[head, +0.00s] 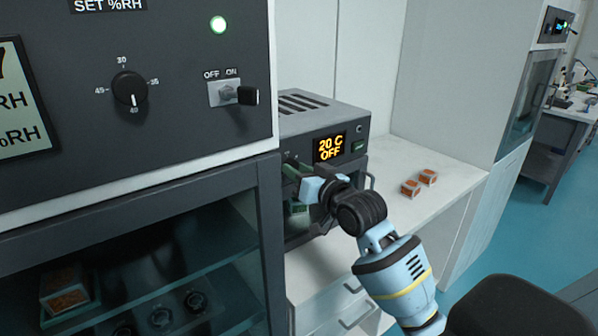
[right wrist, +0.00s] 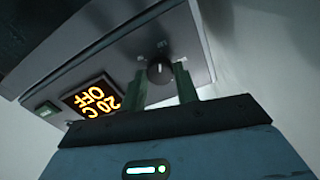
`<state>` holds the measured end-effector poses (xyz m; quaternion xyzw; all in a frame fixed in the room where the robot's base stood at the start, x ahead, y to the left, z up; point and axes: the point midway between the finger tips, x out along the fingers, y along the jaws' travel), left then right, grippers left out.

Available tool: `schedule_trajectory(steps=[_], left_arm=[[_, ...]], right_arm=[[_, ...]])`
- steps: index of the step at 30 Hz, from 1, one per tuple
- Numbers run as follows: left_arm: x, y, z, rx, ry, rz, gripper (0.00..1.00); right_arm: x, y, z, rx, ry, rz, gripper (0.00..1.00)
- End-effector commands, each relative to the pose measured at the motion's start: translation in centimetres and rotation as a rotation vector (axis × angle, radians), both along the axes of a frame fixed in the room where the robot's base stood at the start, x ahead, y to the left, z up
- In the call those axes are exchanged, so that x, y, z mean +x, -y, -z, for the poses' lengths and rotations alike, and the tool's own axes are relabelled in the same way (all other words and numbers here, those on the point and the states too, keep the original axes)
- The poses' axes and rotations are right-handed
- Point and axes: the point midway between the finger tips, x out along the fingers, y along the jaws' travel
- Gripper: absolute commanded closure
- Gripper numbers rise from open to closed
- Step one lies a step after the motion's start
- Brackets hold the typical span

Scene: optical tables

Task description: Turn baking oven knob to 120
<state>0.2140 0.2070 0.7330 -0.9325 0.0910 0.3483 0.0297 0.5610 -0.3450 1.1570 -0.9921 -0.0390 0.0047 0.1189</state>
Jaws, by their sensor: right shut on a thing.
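The baking oven (head: 310,113) is a grey box on a white bench, and its orange display (head: 330,148) reads "20 C OFF". The same display shows in the right wrist view (right wrist: 91,97). The round dark oven knob (right wrist: 160,71) sits on the front panel, with a light pointer mark. My right gripper (head: 291,170) is at the left part of the oven front. In the right wrist view its two dark green fingers (right wrist: 162,78) are on either side of the knob, shut on it. In the head view the gripper hides the knob. My left gripper is not in view.
A large dark humidity cabinet (head: 180,120) with its own dial and an off/on switch (head: 235,94) stands close on the left. Small orange-and-white boxes (head: 411,188) lie on the bench (head: 440,165) right of the oven. The bench around them is clear.

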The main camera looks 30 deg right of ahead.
Motion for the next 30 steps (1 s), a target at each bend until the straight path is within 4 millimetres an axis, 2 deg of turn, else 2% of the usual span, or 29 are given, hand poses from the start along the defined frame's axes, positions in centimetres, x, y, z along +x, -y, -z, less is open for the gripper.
schedule_trajectory(steps=[9, 22, 23, 27, 30], left_arm=[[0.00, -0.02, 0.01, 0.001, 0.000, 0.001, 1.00], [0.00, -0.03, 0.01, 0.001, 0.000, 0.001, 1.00], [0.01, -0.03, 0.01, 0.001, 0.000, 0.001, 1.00], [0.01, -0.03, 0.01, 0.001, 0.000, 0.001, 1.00], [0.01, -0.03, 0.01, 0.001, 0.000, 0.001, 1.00]], right_arm=[[0.00, 0.00, -0.03, 0.083, -0.006, 0.000, 0.93], [0.01, -0.01, -0.05, 0.090, -0.006, 0.000, 0.93], [0.00, -0.01, -0.05, 0.090, -0.006, 0.000, 0.68], [0.00, -0.01, -0.04, 0.090, -0.006, 0.000, 0.50], [0.00, 0.00, -0.04, 0.089, -0.006, 0.000, 0.48]])
